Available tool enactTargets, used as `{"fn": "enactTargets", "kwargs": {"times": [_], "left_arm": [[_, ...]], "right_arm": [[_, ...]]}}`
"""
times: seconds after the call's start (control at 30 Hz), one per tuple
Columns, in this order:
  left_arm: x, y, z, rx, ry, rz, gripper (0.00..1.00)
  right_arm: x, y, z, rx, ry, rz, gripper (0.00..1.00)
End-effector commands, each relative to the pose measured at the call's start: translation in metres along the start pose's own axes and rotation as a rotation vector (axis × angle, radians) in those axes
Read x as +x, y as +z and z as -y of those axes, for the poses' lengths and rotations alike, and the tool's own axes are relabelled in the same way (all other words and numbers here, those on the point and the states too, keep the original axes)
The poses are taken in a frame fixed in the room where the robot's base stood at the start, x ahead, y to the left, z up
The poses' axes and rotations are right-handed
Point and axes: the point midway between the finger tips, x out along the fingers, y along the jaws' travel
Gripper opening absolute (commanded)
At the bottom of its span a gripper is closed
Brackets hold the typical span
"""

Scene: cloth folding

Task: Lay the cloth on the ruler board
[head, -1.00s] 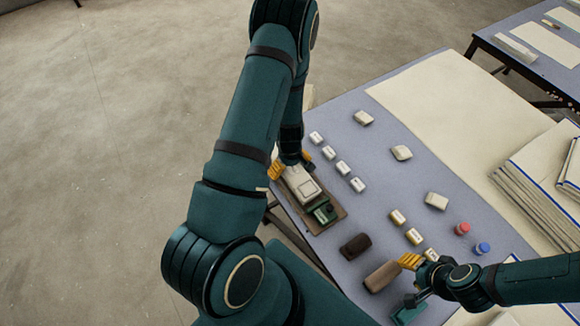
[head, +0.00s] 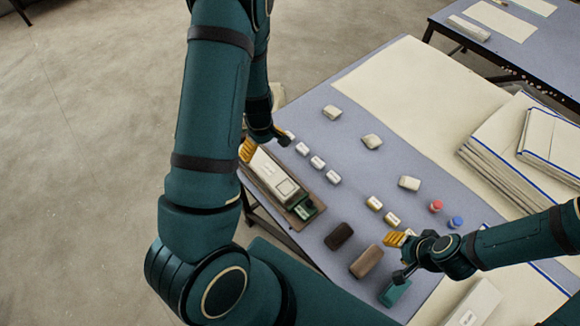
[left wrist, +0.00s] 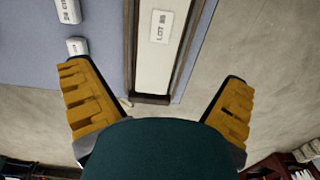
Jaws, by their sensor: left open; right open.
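Several cream cloths with blue edges lie folded in a stack (head: 505,135) at the right of the table in the head view; a smaller folded piece (head: 552,138) lies on top. A wide cream sheet or board (head: 415,85) covers the table's far side; I cannot tell whether it is the ruler board. My left gripper (head: 252,146) is open and empty, above the far end of a brown tray. In the left wrist view its fingers (left wrist: 160,105) are spread to either side of the tray's end. My right gripper (head: 396,240) is open beside a brown block, far from the stack.
The brown tray (head: 312,200) holds a long white labelled case (head: 268,174) and a green part. Several small white blocks, a dark block (head: 338,235), the brown block (head: 366,262), a red pot (head: 436,206) and a blue pot (head: 456,222) stand on the table. A second table (head: 455,15) stands behind.

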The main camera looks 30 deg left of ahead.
Motion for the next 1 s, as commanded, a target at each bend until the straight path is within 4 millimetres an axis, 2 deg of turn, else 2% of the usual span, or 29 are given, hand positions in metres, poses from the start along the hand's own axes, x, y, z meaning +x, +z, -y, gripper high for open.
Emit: {"fn": "enactTargets", "kwargs": {"times": [0.07, 0.17, 0.27, 0.4, 0.5, 0.63, 0.7, 0.8, 1.0], "left_arm": [[0.001, 0.002, 0.000, 0.009, 0.000, 0.001, 1.00], [0.010, 0.019, -0.001, 0.086, 0.005, 0.009, 1.00], [0.026, 0.056, -0.005, 0.261, 0.030, 0.026, 1.00], [0.044, 0.129, -0.011, 0.590, 0.119, 0.056, 1.00], [0.046, 0.179, -0.014, 0.801, 0.209, 0.073, 1.00], [0.041, 0.228, -0.015, 0.994, 0.318, 0.085, 1.00], [0.037, 0.244, -0.016, 1.055, 0.359, 0.086, 1.00], [0.034, 0.255, -0.016, 1.097, 0.390, 0.085, 1.00], [0.034, 0.256, -0.017, 1.105, 0.395, 0.083, 1.00]], "right_arm": [[0.000, 0.000, 0.000, 0.000, 0.000, 0.000, 0.47], [0.000, 0.000, 0.000, 0.000, 0.000, 0.000, 0.47], [0.000, 0.000, 0.000, 0.000, 0.000, 0.000, 0.47], [0.000, 0.000, 0.000, 0.000, 0.000, 0.000, 0.47], [0.000, 0.000, 0.000, 0.000, 0.000, 0.000, 0.47], [0.000, 0.000, 0.000, 0.000, 0.000, 0.000, 0.47], [0.000, 0.000, 0.000, 0.000, 0.000, 0.000, 0.47], [0.000, 0.000, 0.000, 0.000, 0.000, 0.000, 0.47], [0.000, 0.000, 0.000, 0.000, 0.000, 0.000, 0.47]]}}
